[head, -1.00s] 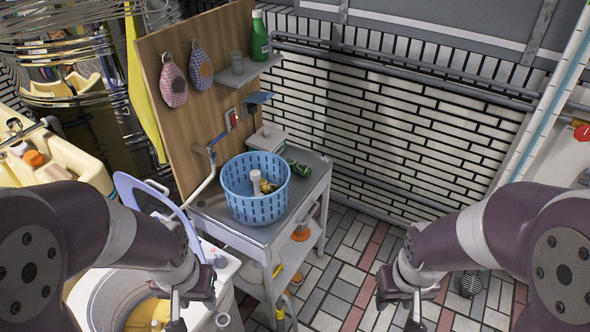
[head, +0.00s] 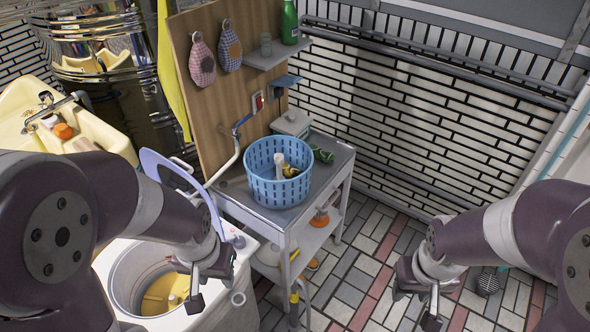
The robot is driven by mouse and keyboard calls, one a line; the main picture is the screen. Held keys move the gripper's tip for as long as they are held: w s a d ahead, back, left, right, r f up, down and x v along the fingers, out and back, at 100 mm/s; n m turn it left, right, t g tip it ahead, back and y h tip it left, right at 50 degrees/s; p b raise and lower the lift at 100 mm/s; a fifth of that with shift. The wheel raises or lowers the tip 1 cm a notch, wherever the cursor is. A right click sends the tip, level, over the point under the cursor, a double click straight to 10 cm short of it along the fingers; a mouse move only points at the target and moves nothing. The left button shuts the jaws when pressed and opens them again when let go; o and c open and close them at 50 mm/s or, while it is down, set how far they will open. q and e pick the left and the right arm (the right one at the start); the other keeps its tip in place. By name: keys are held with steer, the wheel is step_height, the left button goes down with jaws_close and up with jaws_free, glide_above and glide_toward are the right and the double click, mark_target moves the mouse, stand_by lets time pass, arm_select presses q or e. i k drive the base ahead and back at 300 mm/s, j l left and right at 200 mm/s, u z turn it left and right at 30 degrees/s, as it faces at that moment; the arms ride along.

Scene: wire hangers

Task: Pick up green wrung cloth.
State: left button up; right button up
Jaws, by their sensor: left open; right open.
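A twisted green cloth (head: 322,154), apparently the wrung cloth, lies on the grey metal cart top (head: 322,183), behind and to the right of a blue basket (head: 280,187). It is small in the head view and the basket is close beside it. My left gripper (head: 216,299) is open and empty, above the right side of the washing machine and in front of the cart, well away from the cloth. My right gripper (head: 415,307) is open and empty over the tiled floor, to the right of the cart and nearer to me than the cloth.
The basket holds a white and a yellow item. A white box (head: 290,123) stands behind it. A wooden board (head: 215,95) with a shelf rises behind the cart. The open-lidded washing machine (head: 225,306) is at front left. The floor right of the cart is mostly clear.

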mark_target(327, 157)
steer(key=i+l+u, duration=0.25)
steer(key=i+l, duration=0.3)
steer(key=i+l+u, duration=0.1)
steer(key=i+l, duration=0.15)
steer(key=i+l+u, duration=0.25)
steer(key=i+l, duration=0.2)
steer(key=l, duration=0.15)
steer(key=i+l+u, duration=0.25)
steer(key=i+l, duration=0.15)
steer(key=l, duration=0.25)
steer(key=i+l+u, duration=0.1)
steer(key=l, duration=0.25)
steer(key=i+l+u, duration=0.25)
steer(key=i+l, duration=0.15)
steer(key=l, duration=0.35)
steer(key=j+z, duration=0.25)
